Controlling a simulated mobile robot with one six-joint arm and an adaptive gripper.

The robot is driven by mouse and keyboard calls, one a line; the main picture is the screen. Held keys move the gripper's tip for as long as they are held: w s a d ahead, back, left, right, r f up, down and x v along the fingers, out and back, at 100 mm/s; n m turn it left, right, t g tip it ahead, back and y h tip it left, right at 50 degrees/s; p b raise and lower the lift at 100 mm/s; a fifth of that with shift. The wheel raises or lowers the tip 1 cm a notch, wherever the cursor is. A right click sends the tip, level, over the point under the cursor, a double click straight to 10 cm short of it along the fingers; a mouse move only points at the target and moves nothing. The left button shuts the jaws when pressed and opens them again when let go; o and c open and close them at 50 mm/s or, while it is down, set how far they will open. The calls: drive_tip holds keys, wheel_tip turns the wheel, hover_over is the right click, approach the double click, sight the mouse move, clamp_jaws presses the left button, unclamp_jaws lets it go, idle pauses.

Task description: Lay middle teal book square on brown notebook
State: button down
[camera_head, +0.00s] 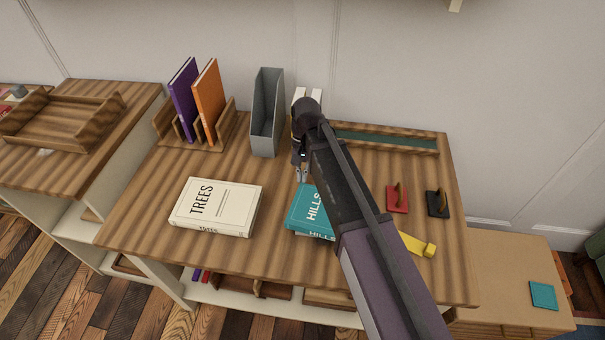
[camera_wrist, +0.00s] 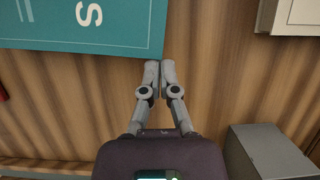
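A teal book (camera_head: 308,208) titled HILLS lies flat on the plank table, its right part hidden behind my arm. It also shows in the wrist view (camera_wrist: 60,25), at the upper left. My gripper (camera_head: 302,174) points down just behind the book's back edge. In the wrist view my gripper (camera_wrist: 160,68) has its two fingers together with nothing between them. The fingertips end close to the book's edge; I cannot tell whether they touch it. I cannot make out a brown notebook in either view.
A cream TREES book (camera_head: 216,206) lies left of the teal book. Behind stand a grey file holder (camera_head: 266,112) and a wooden rack (camera_head: 222,136) with purple and orange books. Red (camera_head: 397,199) and black (camera_head: 437,204) handled blocks and a yellow piece (camera_head: 414,244) lie right.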

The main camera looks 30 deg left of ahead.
drive_tip(key=shift+s+d, duration=0.3)
drive_tip(key=shift+s, duration=0.6)
drive_tip(key=shift+w, duration=0.1)
drive_tip(key=shift+w+a, duration=0.2)
drive_tip(key=shift+w, duration=0.45)
drive_tip(key=shift+w+a, duration=0.25)
drive_tip(key=shift+w, duration=0.35)
drive_tip(key=shift+w+a, duration=0.2)
drive_tip(key=shift+w, duration=0.45)
drive_tip(key=shift+d, duration=0.1)
